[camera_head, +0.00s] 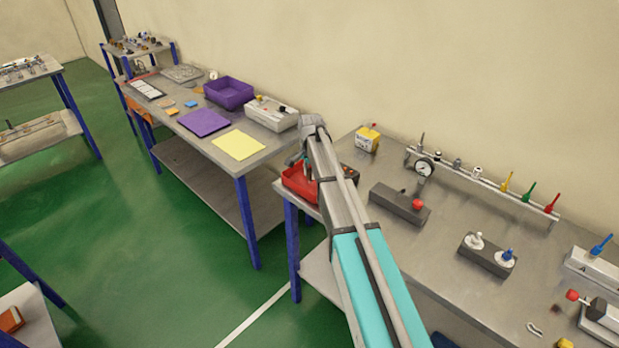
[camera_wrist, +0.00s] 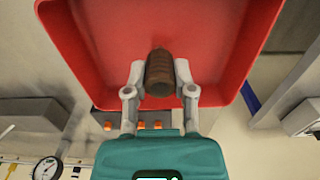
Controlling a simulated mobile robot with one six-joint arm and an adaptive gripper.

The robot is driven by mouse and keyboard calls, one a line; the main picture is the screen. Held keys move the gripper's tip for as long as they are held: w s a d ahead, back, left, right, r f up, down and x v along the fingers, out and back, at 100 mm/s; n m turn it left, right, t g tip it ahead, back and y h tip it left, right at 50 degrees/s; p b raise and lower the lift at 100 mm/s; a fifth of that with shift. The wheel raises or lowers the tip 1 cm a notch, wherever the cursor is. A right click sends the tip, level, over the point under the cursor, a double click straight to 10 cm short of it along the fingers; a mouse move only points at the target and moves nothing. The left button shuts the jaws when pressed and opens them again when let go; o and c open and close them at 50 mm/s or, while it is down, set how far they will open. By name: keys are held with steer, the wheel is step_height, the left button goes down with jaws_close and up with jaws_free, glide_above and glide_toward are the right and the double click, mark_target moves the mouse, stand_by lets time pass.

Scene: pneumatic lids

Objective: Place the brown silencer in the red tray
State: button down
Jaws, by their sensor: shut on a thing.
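The brown silencer (camera_wrist: 160,72) is a small ribbed cylinder, seen in the wrist view between my fingertips. My gripper (camera_wrist: 160,82) is shut on it, one finger on each side. Behind it in the wrist view is the red tray (camera_wrist: 228,50), with its floor and walls filling the upper middle. The silencer appears over the near part of the tray; its height above the floor is hard to tell. In the head view the red tray (camera_head: 297,182) sits at the left end of the near bench, partly hidden by my arm. The silencer cannot be made out there.
The near bench (camera_head: 375,240) holds a dark block with a red knob (camera_head: 405,205), a gauge (camera_head: 424,166) on a rail with coloured fittings, and a yellow-white box (camera_head: 367,138). A second bench at left carries a purple bin (camera_head: 229,92) and a yellow sheet (camera_head: 239,145).

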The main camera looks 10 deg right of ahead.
mark_target(310, 170)
steer(key=shift+f, duration=0.1)
stand_by(0.3)
steer(key=shift+f, duration=0.15)
steer(key=shift+c, duration=2.2)
jaws_free()
steer(key=shift+r, duration=0.2)
step_height(310, 170, up, 12)
steer(key=p, duration=1.2)
steer(key=s+n, duration=1)
steer(key=s, duration=1.9)
steer(key=shift+s+a+n, duration=0.15)
steer(key=shift+n, duration=0.25)
